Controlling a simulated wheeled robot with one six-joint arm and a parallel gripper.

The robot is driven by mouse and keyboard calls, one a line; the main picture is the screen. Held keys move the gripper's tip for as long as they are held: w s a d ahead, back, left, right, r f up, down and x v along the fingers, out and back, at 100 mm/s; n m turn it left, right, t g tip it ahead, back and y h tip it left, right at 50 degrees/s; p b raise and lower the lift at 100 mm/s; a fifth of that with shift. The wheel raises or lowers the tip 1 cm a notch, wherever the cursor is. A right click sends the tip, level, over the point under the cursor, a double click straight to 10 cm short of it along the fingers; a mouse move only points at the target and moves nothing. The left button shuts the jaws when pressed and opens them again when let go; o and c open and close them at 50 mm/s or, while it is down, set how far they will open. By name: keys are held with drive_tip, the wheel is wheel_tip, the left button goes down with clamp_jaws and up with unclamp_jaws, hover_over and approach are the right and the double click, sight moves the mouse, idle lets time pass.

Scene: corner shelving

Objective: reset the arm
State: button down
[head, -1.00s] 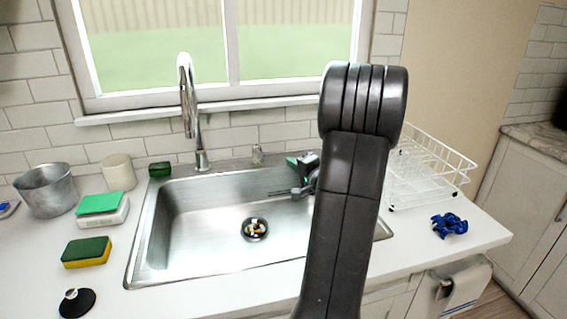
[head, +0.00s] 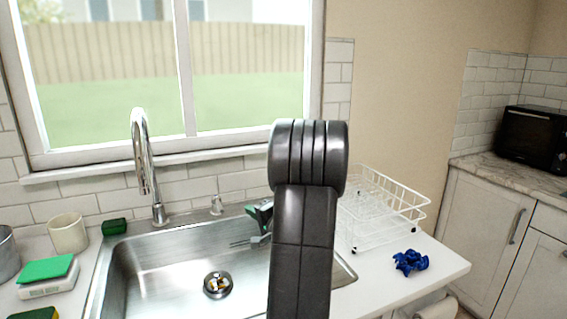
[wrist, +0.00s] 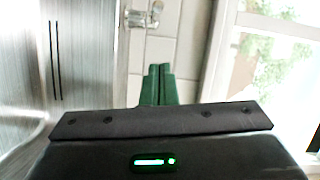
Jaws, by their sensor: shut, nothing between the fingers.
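My gripper (wrist: 158,84) shows in the wrist view as two green fingers closed together, with nothing between them. In the head view its green tip (head: 258,209) shows beside my dark arm, near the back rim of the sink. My arm stands upright in the middle of the picture and hides most of the gripper and the right part of the sink.
A steel sink (head: 160,262) with a faucet (head: 146,165) lies under the window. A white dish rack (head: 385,212) and a crumpled blue cloth (head: 410,262) are on the right counter.

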drive_tip(key=w+a+f+p, duration=0.1)
drive_tip(key=w+a+p, duration=0.2)
drive_tip(key=a, duration=0.4)
drive_tip(key=shift+p, duration=0.35)
drive_tip(key=shift+a+f+b, duration=0.1)
drive_tip(key=shift+b, duration=0.45)
